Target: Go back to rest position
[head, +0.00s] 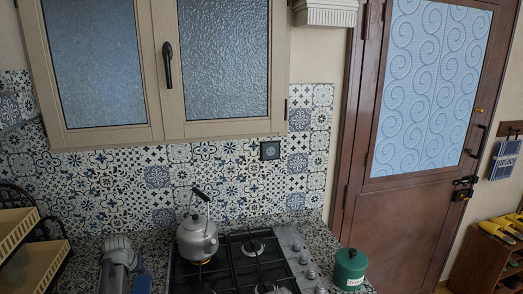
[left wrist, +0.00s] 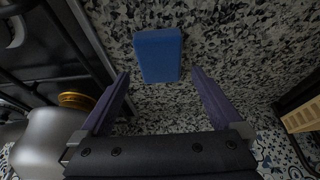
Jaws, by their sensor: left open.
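My left gripper (head: 130,272) is low in the head view, over the speckled counter (head: 88,270) to the left of the stove. In the left wrist view, its two purple fingers (left wrist: 161,74) are spread wide apart with nothing held between them. A blue block (left wrist: 158,54) lies on the counter just beyond the fingertips, apart from them. My right gripper is in neither view.
A grey kettle (head: 197,240) with a raised handle stands on the black gas stove (head: 235,275), close to my left gripper. A green canister (head: 349,268) stands right of the stove. A tan basket rack (head: 40,262) is at the far left. Cabinet doors (head: 160,70) hang above.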

